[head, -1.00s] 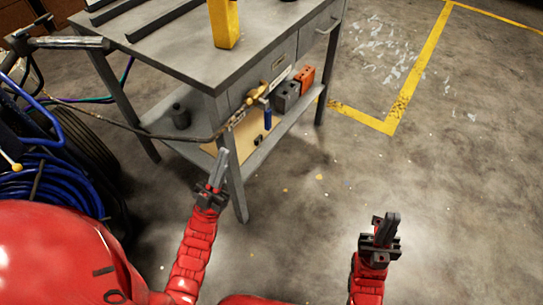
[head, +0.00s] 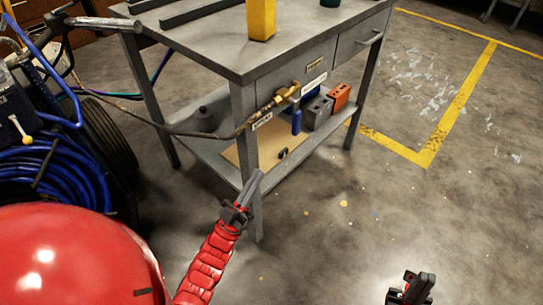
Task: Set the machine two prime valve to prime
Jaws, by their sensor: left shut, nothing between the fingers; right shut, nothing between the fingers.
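A brass valve (head: 287,97) sits at the front of the grey workbench, just below its top, with a dark hose running left from it. A white tag (head: 314,84) is at its upper right and another (head: 262,121) at its lower left; their lettering is too small to read. A blue part (head: 296,121) hangs below the brass; I cannot tell if it is the handle. My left gripper (head: 257,178) is shut and empty, in front of the bench's near leg, below the valve in the picture. My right gripper (head: 424,280) is shut and empty at the lower right, away from the bench.
The workbench (head: 210,52) has a lower shelf with grey (head: 317,112) and orange (head: 340,96) blocks. A yellow post (head: 262,20) stands on top. At left is a machine with a coiled blue hose (head: 50,180) and black wheel (head: 108,145). The floor at right is open.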

